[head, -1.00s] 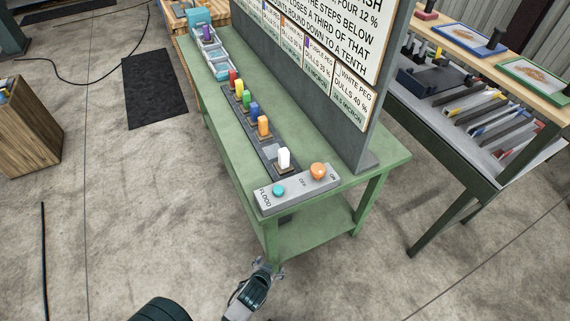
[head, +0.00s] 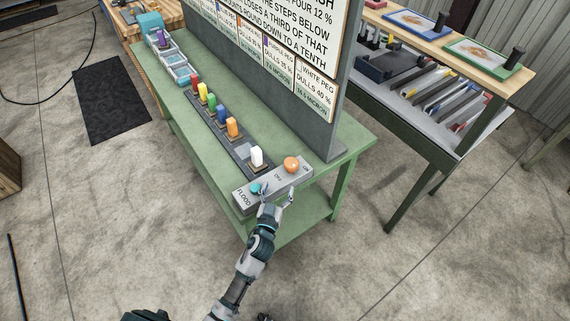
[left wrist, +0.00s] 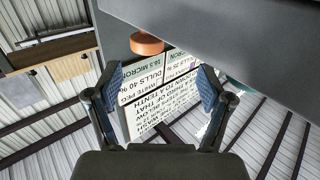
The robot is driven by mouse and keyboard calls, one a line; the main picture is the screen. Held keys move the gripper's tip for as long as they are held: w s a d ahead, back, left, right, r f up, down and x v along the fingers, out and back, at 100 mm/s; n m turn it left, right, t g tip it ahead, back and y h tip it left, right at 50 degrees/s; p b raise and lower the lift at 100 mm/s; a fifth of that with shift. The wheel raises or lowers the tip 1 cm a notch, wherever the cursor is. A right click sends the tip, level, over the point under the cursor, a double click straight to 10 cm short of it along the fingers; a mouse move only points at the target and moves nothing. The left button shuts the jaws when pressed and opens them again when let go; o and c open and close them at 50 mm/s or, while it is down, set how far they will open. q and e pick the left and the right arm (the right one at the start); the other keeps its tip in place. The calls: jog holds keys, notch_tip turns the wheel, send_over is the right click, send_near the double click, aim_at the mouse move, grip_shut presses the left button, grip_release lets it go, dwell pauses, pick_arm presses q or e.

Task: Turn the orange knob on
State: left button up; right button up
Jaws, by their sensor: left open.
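The orange knob (head: 291,164) sits on the right part of a grey control box (head: 270,186) at the near end of the green bench. OFF and ON are lettered beside it. A teal button (head: 256,188) is on the box's left part, by the word FLOOD. My left gripper (head: 278,192) is open and empty at the box's front edge, just short of the knob. In the left wrist view the knob (left wrist: 147,43) shows beyond the spread fingers (left wrist: 160,88), apart from them. Its pointer is too small to read. My right gripper is not in view.
A row of coloured pegs (head: 232,127) stands behind the box, the white peg (head: 257,156) closest. An upright sign board (head: 305,60) rises along the bench's right side. The green bench (head: 345,140) has bare top right of the box. The floor in front is clear.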

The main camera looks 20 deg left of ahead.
aim_at(292, 165)
pick_arm(q)
jog(key=w+d, duration=0.1)
jog(key=w, duration=0.2)
jog(key=w+d, duration=0.1)
jog(key=w, duration=0.2)
jog(key=w+d, duration=0.1)
jog(key=w, duration=0.2)
jog(key=shift+w+d+r, duration=0.1)
jog(key=shift+w+r, duration=0.05)
jog(key=shift+r, duration=0.15)
jog(key=a, duration=0.1)
jog(key=w+a, duration=0.2)
jog(key=shift+f+b, duration=0.25)
jog(key=shift+b, duration=0.05)
jog(key=shift+d, duration=0.3)
jog(key=shift+d+r, duration=0.1)
jog(key=shift+d, duration=0.5)
jog(key=c, duration=0.8)
jog(key=shift+d, duration=0.1)
jog(key=c, duration=0.4)
jog(key=shift+a, duration=0.5)
jog(key=shift+d, duration=0.25)
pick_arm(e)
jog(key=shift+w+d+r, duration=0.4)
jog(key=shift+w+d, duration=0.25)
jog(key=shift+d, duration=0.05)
